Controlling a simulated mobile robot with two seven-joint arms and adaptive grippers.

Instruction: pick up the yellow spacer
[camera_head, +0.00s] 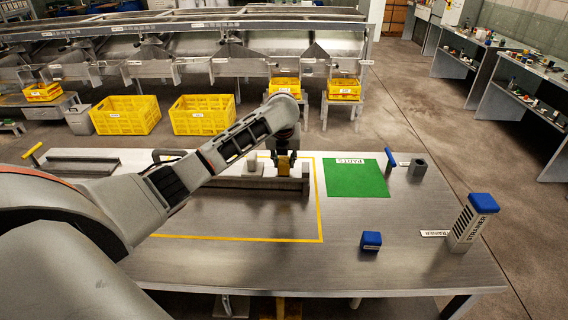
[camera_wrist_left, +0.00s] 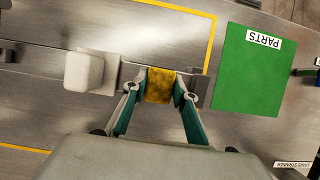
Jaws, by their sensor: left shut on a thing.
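The yellow spacer (camera_wrist_left: 159,86) is a worn, dark-yellow block between the fingertips of my left gripper (camera_wrist_left: 160,95) in the left wrist view. In the head view my left gripper (camera_head: 284,154) points down over the table, with the spacer (camera_head: 283,166) between its fingers, in front of a low grey metal rail. The gripper is shut on the spacer. I cannot tell whether the spacer is clear of what lies under it. My right gripper is not in view.
A metal rail (camera_head: 235,183) and a pale block (camera_wrist_left: 84,72) are close to the gripper. A green PARTS mat (camera_head: 357,178) lies bare to the right. A blue block (camera_head: 371,240) and a blue-topped tower (camera_head: 473,222) stand farther right.

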